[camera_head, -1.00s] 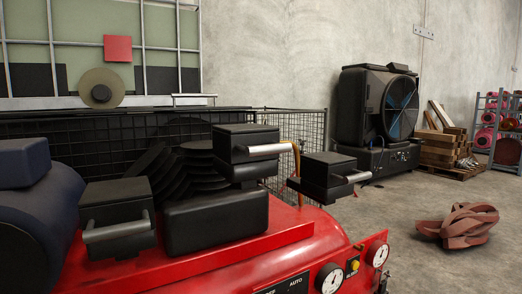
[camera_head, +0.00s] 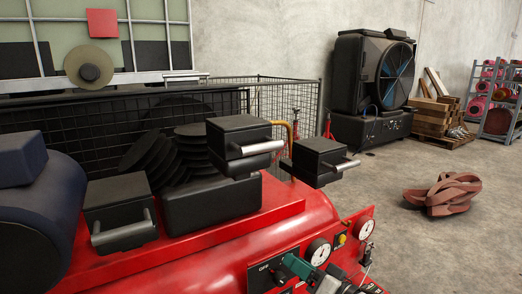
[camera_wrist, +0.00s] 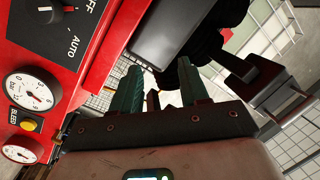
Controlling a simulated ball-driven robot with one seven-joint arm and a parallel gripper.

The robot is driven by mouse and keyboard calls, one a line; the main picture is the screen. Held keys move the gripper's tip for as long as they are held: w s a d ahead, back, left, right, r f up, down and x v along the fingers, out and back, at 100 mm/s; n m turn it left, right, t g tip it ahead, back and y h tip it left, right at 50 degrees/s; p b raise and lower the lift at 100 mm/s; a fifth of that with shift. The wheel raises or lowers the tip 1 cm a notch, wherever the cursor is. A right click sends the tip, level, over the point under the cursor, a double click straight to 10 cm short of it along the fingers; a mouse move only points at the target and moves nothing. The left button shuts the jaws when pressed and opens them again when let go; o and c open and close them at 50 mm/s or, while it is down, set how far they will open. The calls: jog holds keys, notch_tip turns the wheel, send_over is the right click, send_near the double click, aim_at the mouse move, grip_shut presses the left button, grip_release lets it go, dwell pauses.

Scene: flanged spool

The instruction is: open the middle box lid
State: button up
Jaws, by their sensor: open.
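Three black boxes with silver bar handles stand at the red machine. The middle box (camera_head: 238,133) is the highest, above a larger black block (camera_head: 212,205), and its lid looks shut. The left box (camera_head: 118,192) sits on the red top. The right box (camera_head: 318,152) is beyond the machine's edge. My gripper (camera_head: 298,266) is low in the head view, in front of the control panel, below and apart from the middle box. In the wrist view my gripper (camera_wrist: 158,78) has its teal fingers apart with nothing between them. A black box with a handle shows there at right; I cannot tell which.
The red machine (camera_head: 225,262) has a panel with gauges (camera_head: 318,251) close by my gripper. A dark blue cylinder (camera_head: 40,215) lies at left. A black mesh cage (camera_head: 60,135) stands behind.

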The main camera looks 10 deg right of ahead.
jog(key=s+a+r+n+g+y+p, duration=0.15)
jog(key=r+n+p, duration=0.25)
jog(key=r+n, duration=0.5)
jog(key=s+r+n+g+p, duration=0.1)
jog(key=s+r+n+p, duration=0.1)
jog(key=r+n+p, duration=0.65)
jog(key=n+g+p, duration=0.1)
jog(key=n+p, duration=0.2)
jog(key=n, duration=0.8)
send_near(267, 148)
jog(key=w, duration=0.1)
jog(key=p+x, duration=0.1)
jog(key=x, duration=0.4)
jog(key=p+x, duration=0.1)
jog(key=x, duration=0.4)
jog(key=shift+s+a+f, duration=0.1)
jog(key=shift+a, duration=0.25)
grip_shut()
